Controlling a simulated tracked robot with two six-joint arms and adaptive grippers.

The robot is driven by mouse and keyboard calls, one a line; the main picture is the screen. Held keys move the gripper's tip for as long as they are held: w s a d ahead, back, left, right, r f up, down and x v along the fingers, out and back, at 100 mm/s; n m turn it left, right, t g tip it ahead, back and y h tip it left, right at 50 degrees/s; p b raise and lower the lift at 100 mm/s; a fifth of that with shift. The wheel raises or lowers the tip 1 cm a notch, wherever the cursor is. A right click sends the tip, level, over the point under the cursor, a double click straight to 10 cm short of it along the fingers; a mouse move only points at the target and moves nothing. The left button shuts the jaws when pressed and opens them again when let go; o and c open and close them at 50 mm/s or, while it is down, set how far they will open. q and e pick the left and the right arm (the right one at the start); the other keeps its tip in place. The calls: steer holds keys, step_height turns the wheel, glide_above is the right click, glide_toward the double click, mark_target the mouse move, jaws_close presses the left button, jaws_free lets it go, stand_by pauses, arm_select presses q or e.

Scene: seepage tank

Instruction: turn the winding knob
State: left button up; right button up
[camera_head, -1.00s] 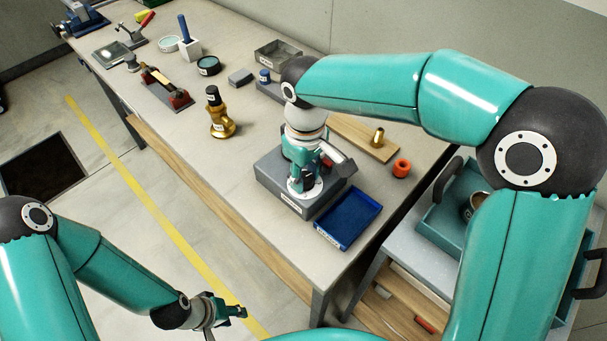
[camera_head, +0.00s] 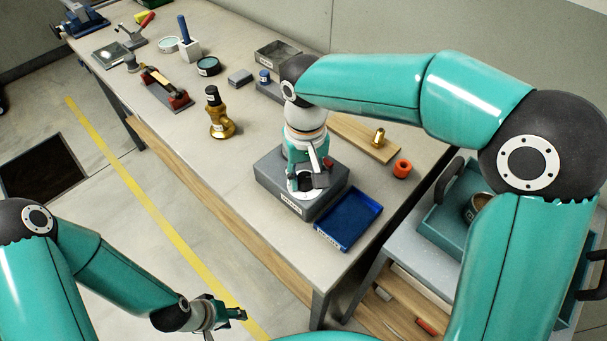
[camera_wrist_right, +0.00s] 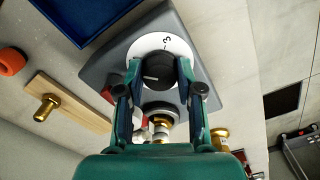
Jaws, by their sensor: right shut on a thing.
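The winding knob (camera_wrist_right: 160,72) is black with a pale pointer line, on a white marked dial (camera_wrist_right: 177,43) atop a grey box (camera_wrist_right: 106,69). In the head view, the box (camera_head: 330,203) stands near the bench's right front corner. My right gripper (camera_head: 308,178) points down over its top; there the knob is mostly hidden. In the right wrist view, the fingers of my right gripper (camera_wrist_right: 160,76) are closed on opposite sides of the knob. My left gripper (camera_head: 234,314) hangs over the floor in front of the bench, and its jaw gap is unclear.
A blue tray (camera_head: 350,220) sits right beside the box. A wooden board (camera_head: 362,137) with a brass fitting (camera_head: 378,137) and an orange ring (camera_head: 402,169) lie behind. A brass part (camera_head: 220,122) stands to the left. A cart (camera_head: 422,255) adjoins the bench.

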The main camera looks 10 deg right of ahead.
mark_target(305, 178)
steer(key=shift+s+f, duration=0.1)
steer(key=shift+s, duration=0.05)
steer(key=o, duration=0.9)
steer(key=shift+r, duration=0.75)
step_height(305, 178, up, 11)
steer(key=shift+f, duration=0.2)
